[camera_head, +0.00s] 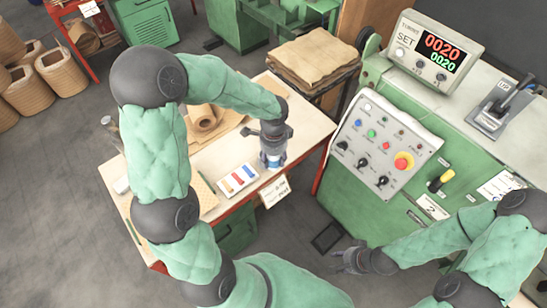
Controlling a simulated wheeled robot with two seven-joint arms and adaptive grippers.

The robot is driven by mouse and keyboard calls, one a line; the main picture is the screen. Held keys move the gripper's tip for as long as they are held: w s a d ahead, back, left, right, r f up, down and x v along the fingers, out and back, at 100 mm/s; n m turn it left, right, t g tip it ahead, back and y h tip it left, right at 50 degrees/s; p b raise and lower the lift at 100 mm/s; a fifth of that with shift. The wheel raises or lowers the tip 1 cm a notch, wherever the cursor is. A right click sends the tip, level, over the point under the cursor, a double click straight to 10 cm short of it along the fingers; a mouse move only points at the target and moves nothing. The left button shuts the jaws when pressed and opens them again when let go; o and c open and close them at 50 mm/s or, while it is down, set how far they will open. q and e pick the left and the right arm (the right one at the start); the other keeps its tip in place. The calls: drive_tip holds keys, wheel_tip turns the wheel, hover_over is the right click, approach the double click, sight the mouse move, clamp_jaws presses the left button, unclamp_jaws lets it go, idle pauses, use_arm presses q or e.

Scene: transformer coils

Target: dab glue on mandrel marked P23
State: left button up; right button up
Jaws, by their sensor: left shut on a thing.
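My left gripper (273,152) points down over the right part of the wooden-topped bench. It is shut on a small blue and whitish thing (271,163), perhaps a glue container, mostly hidden by the fingers. I cannot tell whether this thing touches the bench top. My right gripper (343,262) is low at the bottom centre, over the floor in front of the green machine. Its fingers look apart and empty. I cannot make out a mandrel marked P23 in this view.
The bench (310,131) holds a brown paper roll (203,118) and a white card with coloured strips (238,180). A paper sign (275,192) hangs at its front edge. A stack of brown sheets (312,62) is behind. A control panel (383,146) stands right.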

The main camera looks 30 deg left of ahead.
use_arm(q)
drive_tip(key=shift+r+p, duration=1.8)
drive_tip(key=shift+r, duration=0.65)
drive_tip(key=shift+f, duration=0.1)
